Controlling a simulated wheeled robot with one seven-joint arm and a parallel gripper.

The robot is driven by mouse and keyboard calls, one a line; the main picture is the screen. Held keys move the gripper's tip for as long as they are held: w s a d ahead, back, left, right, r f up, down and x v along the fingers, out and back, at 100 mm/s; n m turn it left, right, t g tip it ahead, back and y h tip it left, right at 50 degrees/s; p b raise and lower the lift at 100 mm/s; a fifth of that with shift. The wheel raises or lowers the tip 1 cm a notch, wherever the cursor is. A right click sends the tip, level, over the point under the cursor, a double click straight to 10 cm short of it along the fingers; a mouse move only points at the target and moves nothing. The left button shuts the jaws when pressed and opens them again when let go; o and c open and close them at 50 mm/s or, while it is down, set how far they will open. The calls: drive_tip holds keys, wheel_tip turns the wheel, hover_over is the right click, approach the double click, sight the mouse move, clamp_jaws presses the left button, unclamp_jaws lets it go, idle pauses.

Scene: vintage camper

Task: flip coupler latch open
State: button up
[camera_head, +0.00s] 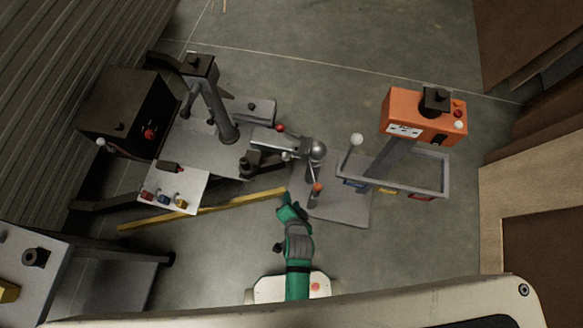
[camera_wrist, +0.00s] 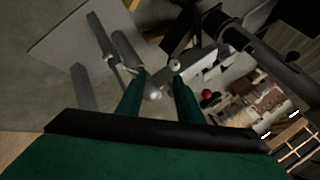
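The grey coupler (camera_head: 277,139) sits at the end of the trailer tongue, with a rounded metal head (camera_head: 316,150) at its right. A small lever with a red knob (camera_head: 280,127) stands on the coupler and looks like the latch; I cannot tell its exact position. In the wrist view the coupler (camera_wrist: 200,70) lies ahead of the fingers, with the red knob (camera_wrist: 207,97) to their right. My green gripper (camera_head: 287,203) is in front of the coupler, apart from it in the head view. In the wrist view my gripper (camera_wrist: 160,76) has its fingers spread with nothing clearly held between them.
An orange-knobbed lever (camera_head: 318,187) stands on a grey plate (camera_head: 345,210) right of my gripper. An orange control box (camera_head: 424,116) stands on a post at right. A yellow bar (camera_head: 215,208) lies left. A black box (camera_head: 127,112) is at far left. Floor is clear behind.

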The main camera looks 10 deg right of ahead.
drive_tip(key=shift+s+r, duration=0.35)
drive_tip(key=shift+s, duration=0.1)
